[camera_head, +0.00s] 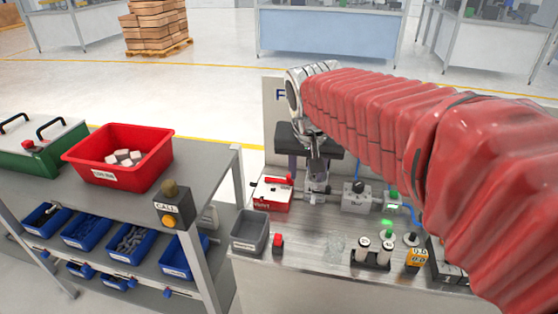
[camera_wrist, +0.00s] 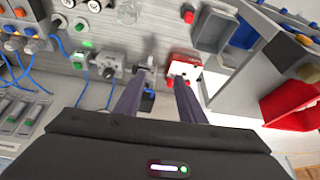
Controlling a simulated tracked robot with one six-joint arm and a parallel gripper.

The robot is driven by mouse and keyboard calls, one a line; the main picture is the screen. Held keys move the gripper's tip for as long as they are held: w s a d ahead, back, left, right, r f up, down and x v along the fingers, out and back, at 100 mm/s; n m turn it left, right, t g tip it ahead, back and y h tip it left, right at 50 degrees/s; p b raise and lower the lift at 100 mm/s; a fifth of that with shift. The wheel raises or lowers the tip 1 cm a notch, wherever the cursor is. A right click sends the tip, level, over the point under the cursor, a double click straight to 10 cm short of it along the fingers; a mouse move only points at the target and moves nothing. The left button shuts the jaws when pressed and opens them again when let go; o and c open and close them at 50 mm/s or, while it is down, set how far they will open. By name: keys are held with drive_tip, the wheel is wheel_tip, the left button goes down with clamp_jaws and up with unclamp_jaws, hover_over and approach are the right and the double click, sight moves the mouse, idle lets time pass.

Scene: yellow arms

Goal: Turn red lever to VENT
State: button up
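The red lever (camera_head: 279,181) sits on top of a small red box with a white top plate (camera_head: 272,194), at the back left of the bench. The box's front carries a white label that seems to read VENT. In the wrist view the red box (camera_wrist: 183,68) lies at the tip of the right-hand finger, which covers part of it; the lever itself is hard to make out there. In the head view my gripper (camera_head: 308,176) points down just right of the lever; contact cannot be told.
A metal fixture (camera_head: 318,184) stands right of the red box, close under my gripper. A grey box with a black knob (camera_head: 357,194) is further right. A grey bin (camera_head: 249,231) and a red button (camera_head: 278,241) are in front. A shelf with a red bin (camera_head: 120,157) stands left.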

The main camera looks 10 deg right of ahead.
sight(289, 175)
drive_tip(key=w+a+f+m, duration=0.1)
drive_tip(key=w+f, duration=0.1)
drive_tip(key=w, duration=0.6)
drive_tip(key=w+a+f+m+h, duration=0.1)
drive_tip(key=w+f, duration=0.1)
drive_tip(key=w, duration=0.6)
drive_tip(key=shift+a+f+m, duration=0.2)
drive_tip(key=shift+f+m, duration=0.1)
drive_tip(key=shift+m, duration=0.1)
drive_tip(key=shift+g, duration=0.3)
drive_tip(key=x, duration=1.4)
drive_tip(key=shift+d+r, duration=0.1)
drive_tip(key=shift+c, duration=0.4)
clamp_jaws()
